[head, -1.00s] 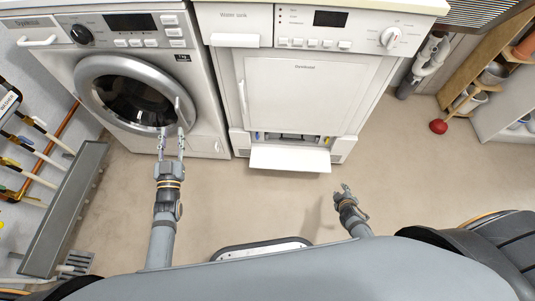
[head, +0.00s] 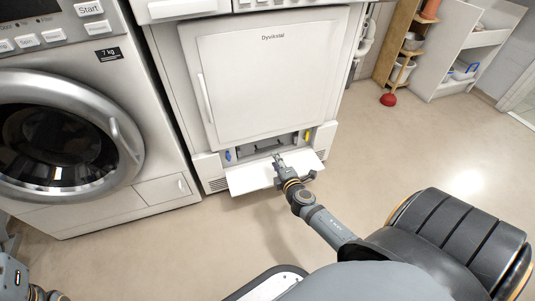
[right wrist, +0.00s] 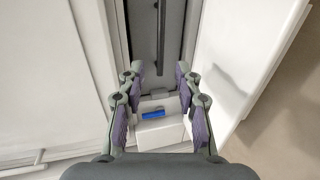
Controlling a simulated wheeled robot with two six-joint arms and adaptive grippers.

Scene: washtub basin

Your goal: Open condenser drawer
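The condenser drawer (head: 262,147) is a dark grey recessed unit low in the white dryer, behind the lowered white flap (head: 246,180). Its dark bar handle (right wrist: 161,40) runs up the top middle of the right wrist view. It looks closed. My right gripper (head: 279,158) is over the flap, just in front of the opening. In the right wrist view its fingers (right wrist: 160,78) are spread, with nothing between the tips. A blue lever on a white block (right wrist: 153,114) shows behind the fingers. My left arm (head: 20,278) shows partly at the lower left; its fingers are not clear.
The dryer's large white door (head: 272,80) is closed above the opening. A silver washing machine (head: 155,130) stands on the left. A yellow lever (head: 306,136) sits at the opening's right end. Shelves (head: 404,45) and a red plunger (head: 389,99) are farther right. The floor there is clear.

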